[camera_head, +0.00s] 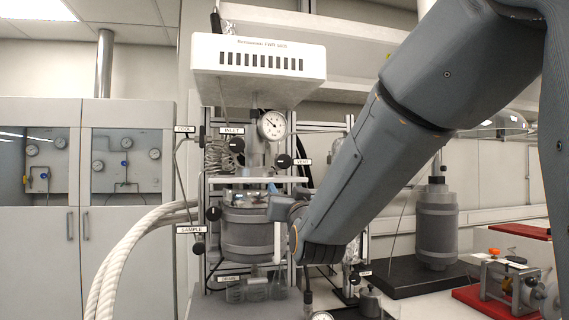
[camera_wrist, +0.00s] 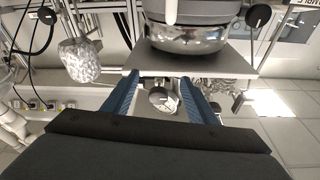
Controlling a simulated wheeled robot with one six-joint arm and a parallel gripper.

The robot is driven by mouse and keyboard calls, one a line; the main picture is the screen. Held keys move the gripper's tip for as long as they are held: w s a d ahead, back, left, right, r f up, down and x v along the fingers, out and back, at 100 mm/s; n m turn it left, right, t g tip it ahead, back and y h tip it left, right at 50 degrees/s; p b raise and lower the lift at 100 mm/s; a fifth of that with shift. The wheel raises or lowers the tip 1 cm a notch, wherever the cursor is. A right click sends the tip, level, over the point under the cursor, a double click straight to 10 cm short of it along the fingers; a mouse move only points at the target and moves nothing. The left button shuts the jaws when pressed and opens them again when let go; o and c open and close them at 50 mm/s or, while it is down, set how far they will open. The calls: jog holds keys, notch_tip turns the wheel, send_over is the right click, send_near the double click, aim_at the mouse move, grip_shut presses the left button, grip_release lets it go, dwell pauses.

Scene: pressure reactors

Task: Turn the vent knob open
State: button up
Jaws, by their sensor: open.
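The vent knob (camera_head: 284,161) is a black round knob on the right side of the reactor frame, beside a white VENT label (camera_head: 303,162). My gripper (camera_head: 285,207) is below the knob, in front of the reactor vessel (camera_head: 247,230) and apart from the knob. In the wrist view the two blue fingers of my gripper (camera_wrist: 160,82) are spread wide with nothing held. A round white-faced gauge shows between them, farther off.
Other black knobs sit close by: the inlet knob (camera_head: 237,145) and the sample knob (camera_head: 198,248). A pressure gauge (camera_head: 271,125) is above the vent knob. Thick white hoses (camera_head: 130,250) run at left. A grey cylinder (camera_head: 437,225) stands at right. A foil-wrapped vessel (camera_wrist: 80,60) shows in the wrist view.

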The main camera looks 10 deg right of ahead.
aim_at(285, 163)
jog(key=shift+m+t+h, duration=0.3)
jog(key=shift+t, duration=0.5)
jog(key=shift+w+d+r+p, duration=0.1)
jog(key=shift+w+r+p, duration=0.5)
jog(key=shift+w+r, duration=0.6)
jog(key=shift+w+d+r+p, duration=0.15)
jog(key=shift+w+r+p, duration=0.4)
jog(key=shift+w+r, duration=0.6)
jog(key=shift+w+d+r+p, duration=0.1)
jog(key=shift+w+r+p, duration=0.65)
jog(key=shift+r, duration=0.75)
jog(key=shift+w, duration=0.1)
jog(key=shift+c, duration=0.3)
jog(key=c, duration=1)
